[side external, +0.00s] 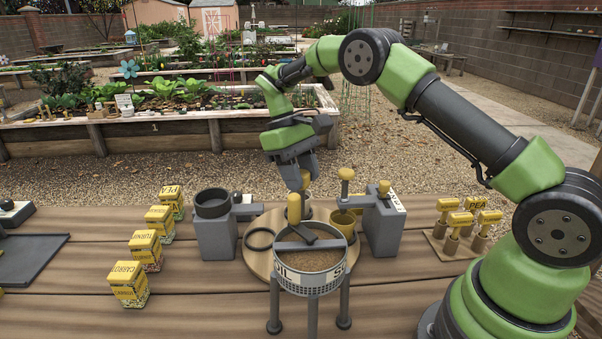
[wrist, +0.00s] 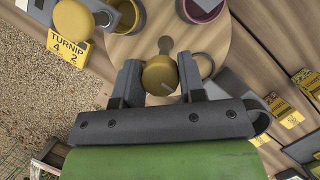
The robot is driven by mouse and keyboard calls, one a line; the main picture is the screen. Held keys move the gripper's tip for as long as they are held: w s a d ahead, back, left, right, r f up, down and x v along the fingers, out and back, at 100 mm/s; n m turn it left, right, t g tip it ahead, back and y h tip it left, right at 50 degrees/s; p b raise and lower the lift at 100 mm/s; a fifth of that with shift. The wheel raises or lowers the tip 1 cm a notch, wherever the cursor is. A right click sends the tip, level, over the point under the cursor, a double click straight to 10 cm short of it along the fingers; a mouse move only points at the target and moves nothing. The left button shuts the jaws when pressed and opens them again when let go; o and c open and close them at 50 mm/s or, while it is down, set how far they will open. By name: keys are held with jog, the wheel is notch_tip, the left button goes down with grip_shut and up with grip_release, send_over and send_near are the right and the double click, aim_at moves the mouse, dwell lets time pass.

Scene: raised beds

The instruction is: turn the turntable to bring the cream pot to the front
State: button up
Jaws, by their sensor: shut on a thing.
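The turntable (side external: 256,262) is a round wooden disc on the table, partly hidden behind the soil sieve; it also shows in the wrist view (wrist: 215,38). My gripper (side external: 303,180) is over the disc's far side, shut on a yellow knob (wrist: 160,75) that sits between its two fingers. A mustard-yellow pot (side external: 345,221) is at the disc's right side. An empty dark ring (side external: 260,239) is at its left side. I cannot make out a cream pot; the sieve and my gripper hide parts of the disc.
The sieve (side external: 312,284) stands on legs in front of the disc. Grey stands flank it at left (side external: 215,238) and right (side external: 384,228). Bare planks lie in front.

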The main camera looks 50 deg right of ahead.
dwell(0.3)
jog(key=o, duration=0.9)
jog(key=shift+o, duration=0.2)
jog(key=shift+r, duration=0.1)
notch_tip(320, 180, up, 10)
jog(key=shift+f, duration=0.25)
jog(key=shift+r, duration=0.2)
